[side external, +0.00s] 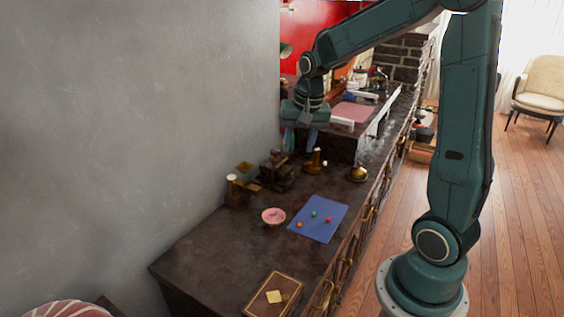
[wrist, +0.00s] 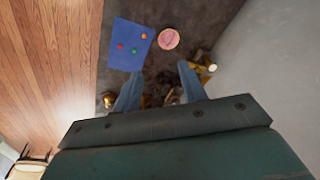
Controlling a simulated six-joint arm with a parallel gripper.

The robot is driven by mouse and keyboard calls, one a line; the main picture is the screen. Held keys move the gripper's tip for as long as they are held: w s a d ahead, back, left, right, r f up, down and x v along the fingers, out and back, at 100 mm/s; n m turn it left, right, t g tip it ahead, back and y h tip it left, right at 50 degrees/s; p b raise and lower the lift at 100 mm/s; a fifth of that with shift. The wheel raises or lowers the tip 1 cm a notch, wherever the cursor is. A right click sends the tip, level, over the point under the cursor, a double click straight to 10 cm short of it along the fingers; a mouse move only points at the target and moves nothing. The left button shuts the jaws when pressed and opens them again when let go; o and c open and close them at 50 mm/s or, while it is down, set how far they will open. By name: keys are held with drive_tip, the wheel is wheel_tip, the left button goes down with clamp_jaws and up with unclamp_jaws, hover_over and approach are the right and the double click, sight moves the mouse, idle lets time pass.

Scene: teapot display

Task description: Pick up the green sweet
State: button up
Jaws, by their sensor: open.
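The green sweet (side external: 313,214) is a small ball on a blue mat (side external: 322,234) on the dark cabinet top. In the wrist view, the green sweet (wrist: 134,51) lies on the blue mat (wrist: 122,29), ahead of the fingers and towards the left one. My gripper (side external: 301,141) is above the far part of the cabinet, behind and well above the mat. In the wrist view, my gripper (wrist: 160,73) has its two blue fingers spread wide, with nothing held between them.
An orange sweet (wrist: 144,36) and a red sweet (wrist: 120,45) share the mat. A pink bowl (side external: 273,215) stands beside it. Brass and dark ornaments (side external: 315,162) stand behind, below my gripper. A brown box (side external: 272,296) lies near the front. A grey wall borders the left.

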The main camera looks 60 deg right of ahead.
drive_tip(key=w+d+f+m+g, duration=0.1)
drive_tip(key=w+d+f+m, duration=0.25)
drive_tip(key=d+f, duration=0.55)
drive_tip(key=m+g+y, duration=0.1)
drive_tip(key=m, duration=0.4)
hover_over(314, 214)
drive_tip(key=shift+w+d+f, duration=0.1)
drive_tip(key=shift+d+f, duration=0.05)
drive_tip(key=shift+f, duration=3.1)
drive_tip(key=shift+s+d+f, duration=0.1)
drive_tip(key=shift+d+f, duration=0.05)
drive_tip(key=shift+f, duration=3.05)
drive_tip(key=shift+w+d+f, duration=0.1)
drive_tip(key=shift+d+f, duration=0.05)
drive_tip(key=shift+f, duration=3.1)
drive_tip(key=shift+f, duration=0.1)
drive_tip(key=shift+a+f, duration=0.15)
drive_tip(key=shift+f, duration=2.35)
clamp_jaws()
